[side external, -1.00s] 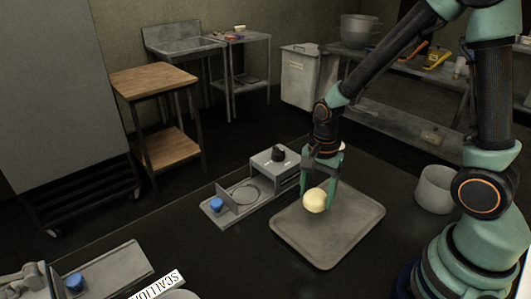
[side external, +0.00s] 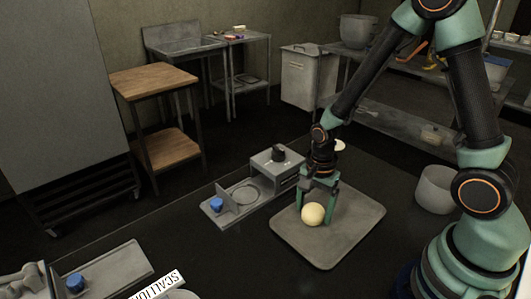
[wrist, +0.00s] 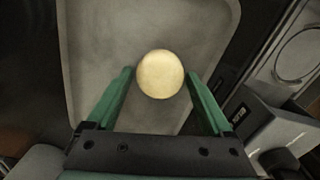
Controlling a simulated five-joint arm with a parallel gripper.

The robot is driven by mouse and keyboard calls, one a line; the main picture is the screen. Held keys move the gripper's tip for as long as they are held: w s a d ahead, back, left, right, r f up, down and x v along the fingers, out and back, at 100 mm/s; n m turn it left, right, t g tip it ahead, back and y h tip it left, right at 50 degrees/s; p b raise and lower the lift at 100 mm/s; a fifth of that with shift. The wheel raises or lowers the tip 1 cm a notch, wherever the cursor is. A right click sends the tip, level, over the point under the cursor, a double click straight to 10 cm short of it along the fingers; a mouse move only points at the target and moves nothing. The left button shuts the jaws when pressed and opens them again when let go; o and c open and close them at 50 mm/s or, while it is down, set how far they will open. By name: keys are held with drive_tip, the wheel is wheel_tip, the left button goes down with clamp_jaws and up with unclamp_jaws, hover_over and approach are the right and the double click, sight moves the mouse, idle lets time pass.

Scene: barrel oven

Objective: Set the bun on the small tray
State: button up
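The pale round bun (side external: 313,214) rests on the grey rimmed tray (side external: 350,228), toward its left side. The bun also shows in the wrist view (wrist: 160,74), with the tray (wrist: 90,40) beneath it. My gripper (side external: 318,213) points down over the tray with its green fingers spread. In the wrist view my gripper (wrist: 160,73) has one finger on each side of the bun, with a narrow gap on both sides. No other item is on the tray.
A grey box with a black knob (side external: 279,152) and a plate with a blue knob (side external: 216,204) stand left of the tray. A grey pot (side external: 435,189) stands to the right. A label (side external: 157,286) lies at the front left.

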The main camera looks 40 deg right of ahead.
drive_tip(key=shift+o, duration=0.2)
drive_tip(key=shift+r, duration=0.15)
wheel_tip(320, 180, up, 12)
wheel_tip(320, 180, up, 11)
drive_tip(key=n+t, duration=0.5)
drive_tip(key=n, duration=0.9)
hover_over(315, 207)
drive_tip(key=s, duration=0.3)
drive_tip(key=shift+s+a+r+n+t, duration=0.2)
drive_tip(key=shift+s+r+n+t, duration=0.1)
drive_tip(key=shift+n, duration=0.6)
